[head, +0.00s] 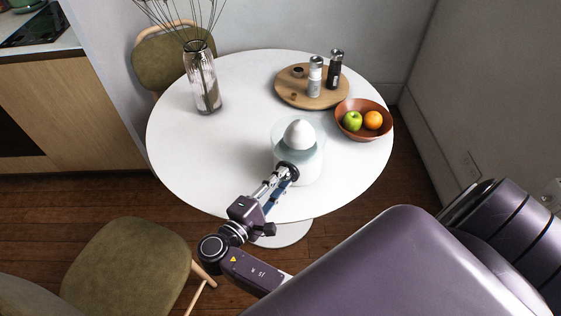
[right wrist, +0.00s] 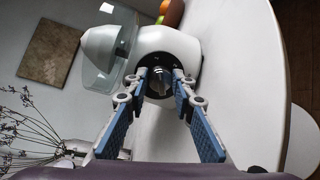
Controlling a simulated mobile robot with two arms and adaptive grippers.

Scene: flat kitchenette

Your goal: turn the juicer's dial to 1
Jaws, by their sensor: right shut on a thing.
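The juicer (head: 311,167) stands on the white round table near its front edge. It has a white body, a clear bowl and a white cone on top. In the right wrist view the juicer (right wrist: 183,45) appears tilted, with its dark round dial (right wrist: 160,84) facing me. My right gripper (head: 286,173) reaches the front of the juicer and is shut on the dial, with one blue-padded finger on each side in the right wrist view. The fingers partly cover the dial, and I cannot read its marks or setting. My left gripper is not in view.
On the white table (head: 240,130) stand a glass vase (head: 207,92) with dry stems, a wooden board (head: 290,93) with two shakers, and a brown bowl (head: 350,133) with an apple and an orange. Green chairs stand at the left.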

